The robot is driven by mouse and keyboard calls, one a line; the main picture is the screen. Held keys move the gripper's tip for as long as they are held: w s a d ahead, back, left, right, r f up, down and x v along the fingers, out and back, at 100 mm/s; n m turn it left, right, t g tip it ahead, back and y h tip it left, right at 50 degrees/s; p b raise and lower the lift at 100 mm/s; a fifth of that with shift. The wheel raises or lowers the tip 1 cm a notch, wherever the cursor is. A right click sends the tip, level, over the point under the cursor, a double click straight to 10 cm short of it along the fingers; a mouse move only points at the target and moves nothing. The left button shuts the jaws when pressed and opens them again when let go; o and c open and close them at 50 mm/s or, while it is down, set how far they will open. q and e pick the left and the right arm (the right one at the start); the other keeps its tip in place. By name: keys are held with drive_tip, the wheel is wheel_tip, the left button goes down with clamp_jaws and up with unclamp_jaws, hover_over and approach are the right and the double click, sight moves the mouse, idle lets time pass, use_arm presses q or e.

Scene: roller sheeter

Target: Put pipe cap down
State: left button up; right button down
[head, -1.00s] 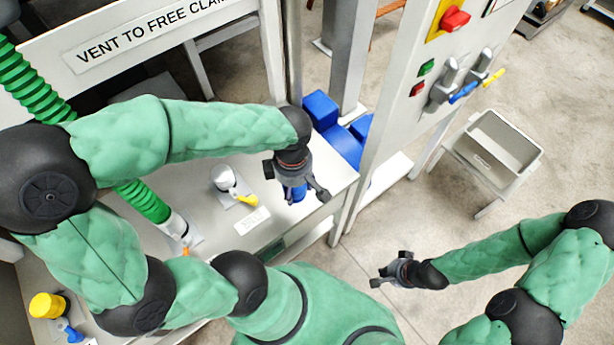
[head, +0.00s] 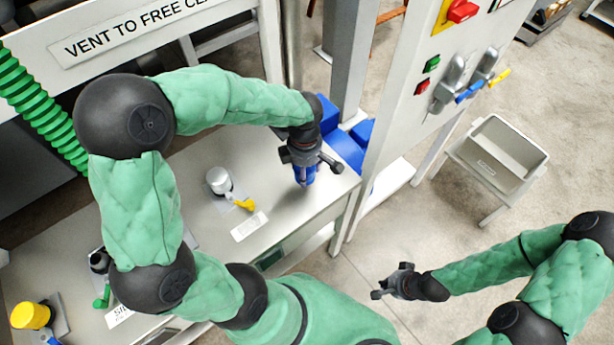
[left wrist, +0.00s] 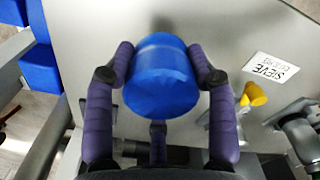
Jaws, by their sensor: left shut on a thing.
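The blue pipe cap (left wrist: 160,80) is between the purple fingers of my left gripper (left wrist: 161,60) in the left wrist view. In the head view the cap (head: 304,175) shows below my left gripper (head: 308,162), over the right end of the grey table (head: 290,200). The cap's lower end is near the tabletop; I cannot tell whether it touches. My right gripper (head: 390,282) is off the table, over the floor. Its fingers look spread and hold nothing.
A white valve with a yellow handle (head: 244,204) and a label plate (head: 249,226) are left of the cap. Blue blocks (head: 345,150) and a grey post stand behind the table's right end. A grey bin (head: 497,155) stands on the floor.

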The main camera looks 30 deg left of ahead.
sight(307, 173)
use_arm(q)
drive_tip(key=shift+w+a+f+b, duration=0.15)
drive_tip(key=shift+w+f+b, duration=0.2)
drive_tip(key=shift+w+f, duration=0.6)
drive_tip(key=shift+f+b, duration=0.5)
drive_tip(key=shift+f, duration=1.1)
drive_tip(key=shift+s+f, duration=0.1)
drive_tip(key=shift+f, duration=0.05)
drive_tip(key=o, duration=1.2)
drive_tip(key=shift+r, duration=0.45)
wheel_tip(307, 173, up, 11)
drive_tip(key=p, duration=0.4)
drive_tip(key=shift+r, duration=0.2)
